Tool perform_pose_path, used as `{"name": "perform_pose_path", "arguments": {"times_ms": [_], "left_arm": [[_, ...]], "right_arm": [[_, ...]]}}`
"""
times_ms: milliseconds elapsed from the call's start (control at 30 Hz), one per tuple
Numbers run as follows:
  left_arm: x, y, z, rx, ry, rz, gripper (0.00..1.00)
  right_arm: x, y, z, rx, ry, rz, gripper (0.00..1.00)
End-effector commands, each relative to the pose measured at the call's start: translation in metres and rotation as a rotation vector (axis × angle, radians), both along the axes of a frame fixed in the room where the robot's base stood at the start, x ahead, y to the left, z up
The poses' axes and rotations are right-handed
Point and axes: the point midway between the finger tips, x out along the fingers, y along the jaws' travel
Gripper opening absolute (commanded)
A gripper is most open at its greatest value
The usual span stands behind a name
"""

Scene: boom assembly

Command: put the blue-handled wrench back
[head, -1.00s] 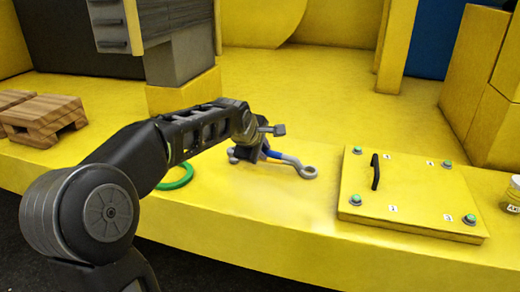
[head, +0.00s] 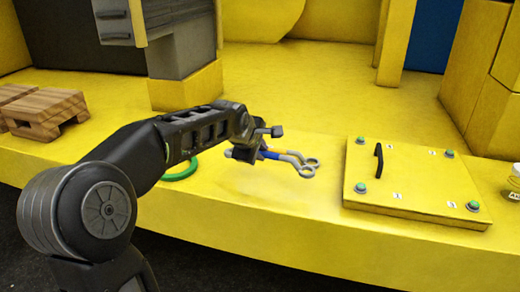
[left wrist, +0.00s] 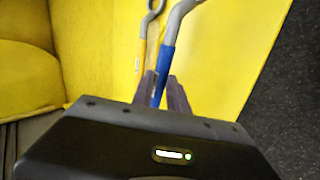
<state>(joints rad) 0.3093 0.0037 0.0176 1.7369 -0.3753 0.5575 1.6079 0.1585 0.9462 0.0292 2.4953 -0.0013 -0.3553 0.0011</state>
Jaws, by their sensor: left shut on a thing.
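The blue-handled wrench (head: 269,155) is in my left gripper (head: 250,152), at the front yellow ledge; its grey shaft points right and ends in a ring. In the left wrist view the blue handle (left wrist: 167,61) runs between the fingers of my left gripper (left wrist: 161,92), shut on it. A second wrench (head: 313,162) shows just behind it, its ring close to the first. In the left wrist view this second wrench has a yellow handle (left wrist: 141,55) and lies left of the blue one. Whether the held wrench touches the ledge is unclear. My right gripper is out of view.
A yellow panel (head: 415,200) with a black handle and green-topped knobs lies to the right. A green ring (head: 181,171) lies partly behind my left arm. Wooden blocks (head: 45,115) stand at the left. The ledge's front edge drops to a dark floor.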

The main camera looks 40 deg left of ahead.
Motion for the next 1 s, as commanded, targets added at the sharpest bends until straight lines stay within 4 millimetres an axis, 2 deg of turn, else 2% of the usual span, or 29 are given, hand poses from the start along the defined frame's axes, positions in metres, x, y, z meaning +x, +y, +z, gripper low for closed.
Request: {"name": "perform_pose_path", "arguments": {"times_ms": [100, 400, 600, 1000], "left_arm": [[0.0, 0.0, -0.018, 0.0, 0.0, 0.0, 0.0], [0.0, 0.0, -0.046, 0.0, -0.002, 0.0, 0.0], [0.0, 0.0, -0.052, 0.001, -0.003, 0.0, 0.0], [0.0, 0.0, -0.052, 0.0, -0.002, 0.0, 0.0]], "right_arm": [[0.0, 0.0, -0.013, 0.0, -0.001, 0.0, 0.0], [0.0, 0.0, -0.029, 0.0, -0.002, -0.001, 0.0], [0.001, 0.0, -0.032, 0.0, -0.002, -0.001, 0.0], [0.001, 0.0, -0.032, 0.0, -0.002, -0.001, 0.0]]}}
